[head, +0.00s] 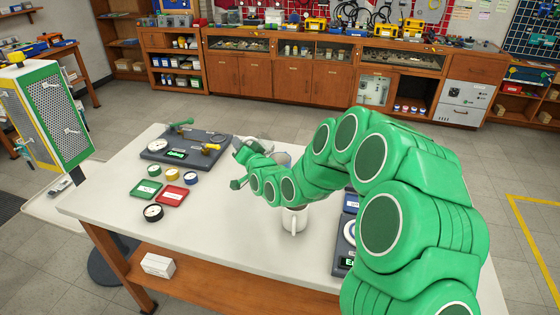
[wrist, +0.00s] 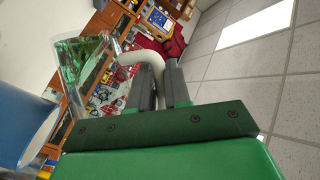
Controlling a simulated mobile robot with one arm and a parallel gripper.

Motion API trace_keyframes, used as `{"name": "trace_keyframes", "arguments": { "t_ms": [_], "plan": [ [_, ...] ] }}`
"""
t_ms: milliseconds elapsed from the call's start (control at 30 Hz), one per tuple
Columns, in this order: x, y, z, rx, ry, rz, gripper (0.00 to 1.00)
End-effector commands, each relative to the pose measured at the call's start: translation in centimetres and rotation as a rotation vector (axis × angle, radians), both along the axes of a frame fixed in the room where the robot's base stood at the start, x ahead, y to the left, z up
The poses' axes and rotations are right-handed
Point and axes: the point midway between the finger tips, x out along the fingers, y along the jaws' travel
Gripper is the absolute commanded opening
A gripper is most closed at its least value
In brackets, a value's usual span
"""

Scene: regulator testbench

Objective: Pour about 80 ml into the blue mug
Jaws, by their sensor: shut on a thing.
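My gripper (wrist: 162,82) is shut on the pale curved handle of a clear jug (wrist: 84,52) in the wrist view. Green shows through the jug's wall; I cannot tell whether it is liquid or background. A blue mug (wrist: 22,118) with a pale rim is partly in view at the left edge, close to the jug. The wrist view is rolled, so the jug's true tilt is unclear. In the head view my green arm reaches across the table and hides most of what is at its end. A white mug (head: 293,221) stands on the table below my arm.
On the table (head: 215,215) are a dark test board (head: 184,147), green and red trays (head: 172,195), small round gauges (head: 153,212) and a dark device partly behind my arm at the right. A perforated panel (head: 55,115) stands at the left. The table's front middle is clear.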

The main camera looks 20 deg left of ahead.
Motion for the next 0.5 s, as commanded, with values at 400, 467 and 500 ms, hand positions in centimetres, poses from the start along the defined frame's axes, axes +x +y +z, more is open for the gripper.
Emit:
{"name": "trace_keyframes", "arguments": {
  "t_ms": [400,467,500],
  "plan": [
    [-0.1,0.5,-0.5,-0.095,-0.028,-0.001,0.0],
    [-0.2,0.7,-0.9,-0.126,-0.035,-0.002,0.0],
    [-0.2,0.8,-1.1,-0.147,-0.041,-0.003,0.0]
  ]
}}
